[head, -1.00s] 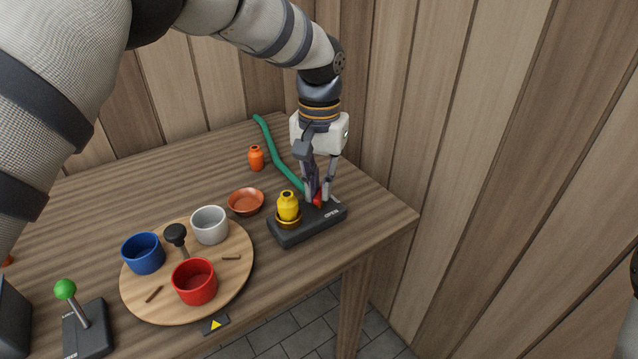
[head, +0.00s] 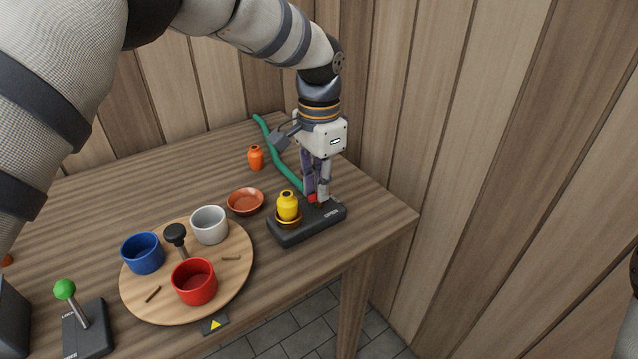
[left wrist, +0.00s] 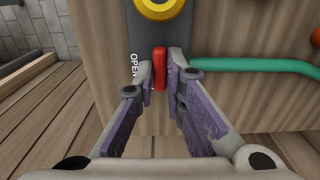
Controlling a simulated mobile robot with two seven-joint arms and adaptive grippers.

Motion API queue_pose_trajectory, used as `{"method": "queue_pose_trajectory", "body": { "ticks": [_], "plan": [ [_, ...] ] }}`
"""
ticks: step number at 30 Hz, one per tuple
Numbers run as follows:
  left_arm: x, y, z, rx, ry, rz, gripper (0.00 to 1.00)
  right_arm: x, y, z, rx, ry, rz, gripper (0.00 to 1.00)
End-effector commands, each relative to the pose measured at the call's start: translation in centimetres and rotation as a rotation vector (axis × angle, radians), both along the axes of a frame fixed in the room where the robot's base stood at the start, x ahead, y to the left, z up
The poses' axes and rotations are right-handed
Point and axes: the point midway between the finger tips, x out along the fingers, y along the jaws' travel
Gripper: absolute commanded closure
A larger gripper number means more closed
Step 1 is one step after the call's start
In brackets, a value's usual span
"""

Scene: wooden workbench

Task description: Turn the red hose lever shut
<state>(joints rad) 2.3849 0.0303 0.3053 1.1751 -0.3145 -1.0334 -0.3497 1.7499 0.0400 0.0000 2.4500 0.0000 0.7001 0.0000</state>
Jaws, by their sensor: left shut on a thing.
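The red lever (head: 311,198) sits on a black base (head: 290,238) at the right end of the workbench. My left gripper (head: 318,196) points down over the base, its fingers shut on the lever. In the left wrist view the red lever (left wrist: 160,68) stands between the two fingertips (left wrist: 164,84), lined up with the length of the black base. The word OPEN is printed just left of it. The green hose (left wrist: 250,65) runs off to the right there. The fingers partly hide the lever in the head view. My right gripper is out of view.
An orange bottle (head: 256,158), a terracotta dish (head: 246,201) and a round wooden tray (head: 240,275) with several cups lie to the left. A wooden wall (head: 450,150) rises behind and to the right.

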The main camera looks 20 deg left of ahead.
Motion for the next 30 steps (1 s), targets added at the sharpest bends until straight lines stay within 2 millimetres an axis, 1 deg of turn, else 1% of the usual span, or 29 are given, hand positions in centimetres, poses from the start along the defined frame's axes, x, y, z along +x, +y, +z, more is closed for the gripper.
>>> {"method": "queue_pose_trajectory", "body": {
  "ticks": [15,16,18,26,28,30],
  "plan": [
    [0.0,0.0,-0.1,0.000,0.001,-0.016,1.00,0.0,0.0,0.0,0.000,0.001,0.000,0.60],
    [0.0,0.0,-0.1,0.000,0.001,-0.016,0.82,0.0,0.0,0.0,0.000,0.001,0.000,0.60],
    [0.0,0.0,-0.1,0.000,0.001,-0.015,0.69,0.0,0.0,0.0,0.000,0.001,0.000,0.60],
    [0.0,0.0,0.0,0.000,0.000,-0.014,0.69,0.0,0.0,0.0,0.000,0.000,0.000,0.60],
    [0.0,0.0,0.4,0.000,-0.001,-0.014,0.69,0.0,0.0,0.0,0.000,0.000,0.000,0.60],
    [0.1,0.0,1.6,0.000,-0.004,-0.014,0.69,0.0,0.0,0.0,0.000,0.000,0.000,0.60]
  ]
}}
